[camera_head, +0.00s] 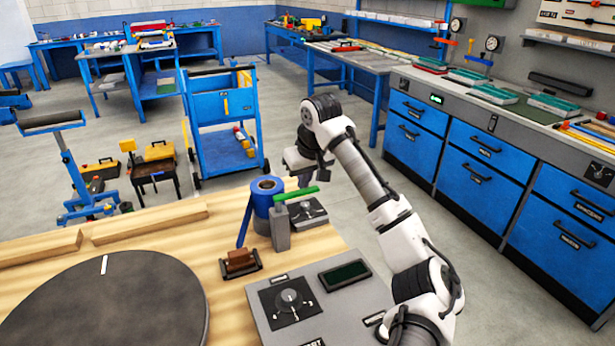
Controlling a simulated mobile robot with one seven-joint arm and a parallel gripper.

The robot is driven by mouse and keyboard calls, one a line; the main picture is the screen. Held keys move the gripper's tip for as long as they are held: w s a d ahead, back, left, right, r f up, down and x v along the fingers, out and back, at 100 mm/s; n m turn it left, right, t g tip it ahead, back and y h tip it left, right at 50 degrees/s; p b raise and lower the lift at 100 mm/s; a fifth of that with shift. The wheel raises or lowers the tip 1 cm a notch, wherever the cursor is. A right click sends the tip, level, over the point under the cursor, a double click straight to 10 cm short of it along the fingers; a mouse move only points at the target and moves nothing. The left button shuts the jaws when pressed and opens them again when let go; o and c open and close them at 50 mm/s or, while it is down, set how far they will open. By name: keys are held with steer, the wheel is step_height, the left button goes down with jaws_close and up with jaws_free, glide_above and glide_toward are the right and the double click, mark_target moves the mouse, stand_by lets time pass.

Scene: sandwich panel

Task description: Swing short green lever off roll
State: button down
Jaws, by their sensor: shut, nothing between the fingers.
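The short green lever (296,194) is a bar on top of a grey post (281,230) on the wooden bench. It points right and slightly back from the post. The blue roll (266,186) stands upright just behind and left of the post, with a blue strip hanging at its left. The lever's left end overlaps the roll's front in the picture; I cannot tell whether they touch. My gripper (305,178) is shut and empty, pointing down just behind the lever's free right end. Its fingertips are small and dark, and contact with the lever cannot be judged.
A small dark dial unit (308,211) sits right of the post. A brown block in a holder (240,261) and a grey control panel (310,312) are nearer. A dark round disc (105,305) fills the front left. Wooden strips (150,224) line the back edge.

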steer(key=shift+w+f, duration=0.1)
stand_by(0.3)
